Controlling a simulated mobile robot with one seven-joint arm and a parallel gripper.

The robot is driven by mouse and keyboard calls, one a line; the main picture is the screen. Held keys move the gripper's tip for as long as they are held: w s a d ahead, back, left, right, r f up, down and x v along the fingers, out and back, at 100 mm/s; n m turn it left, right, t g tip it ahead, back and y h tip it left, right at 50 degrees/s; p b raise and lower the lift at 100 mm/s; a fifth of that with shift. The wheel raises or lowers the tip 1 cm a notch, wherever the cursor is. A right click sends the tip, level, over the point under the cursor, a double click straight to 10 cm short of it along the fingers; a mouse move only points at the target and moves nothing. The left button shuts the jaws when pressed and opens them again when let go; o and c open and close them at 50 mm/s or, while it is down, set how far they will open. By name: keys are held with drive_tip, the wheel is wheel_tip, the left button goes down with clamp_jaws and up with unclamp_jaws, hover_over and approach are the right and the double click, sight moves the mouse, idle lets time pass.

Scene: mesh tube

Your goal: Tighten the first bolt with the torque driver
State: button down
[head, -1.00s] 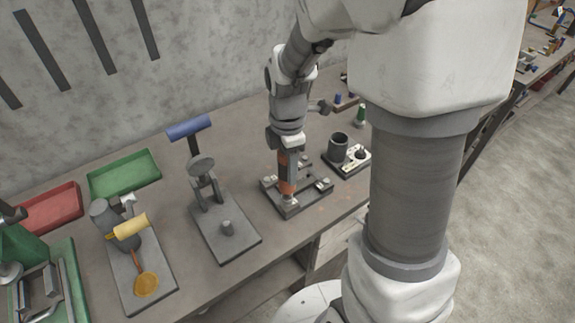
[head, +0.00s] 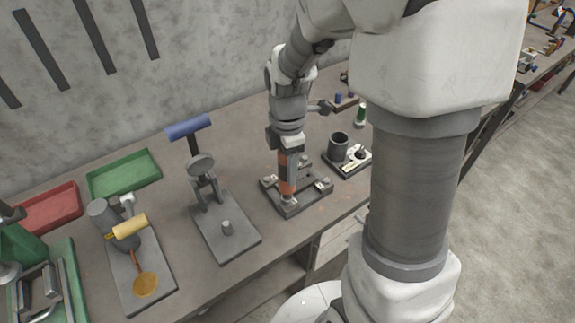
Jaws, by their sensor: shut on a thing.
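My gripper (head: 286,146) points down and is shut on the torque driver (head: 287,176), a slim upright tool with an orange and dark body. The driver's lower end meets the near left part of a dark square bolt fixture (head: 305,201) on the bench. The bolt under the tip is hidden by the driver. I cannot tell whether the tip is seated on it. Small fittings show at the fixture's other corners.
A small base with a dark cup (head: 339,146) stands right of the fixture. A blue-handled press (head: 206,193) and a yellow-handled device (head: 128,225) stand left. A green tray (head: 124,174) and red tray (head: 49,208) lie at the back left. My arm blocks the right side.

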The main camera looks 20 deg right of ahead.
drive_tip(key=shift+f+b, duration=0.5)
drive_tip(key=shift+f, duration=0.2)
idle(1.6)
drive_tip(key=shift+r, duration=0.15)
idle(0.4)
drive_tip(key=shift+r+p, duration=2.55)
drive_tip(key=shift+r, duration=0.4)
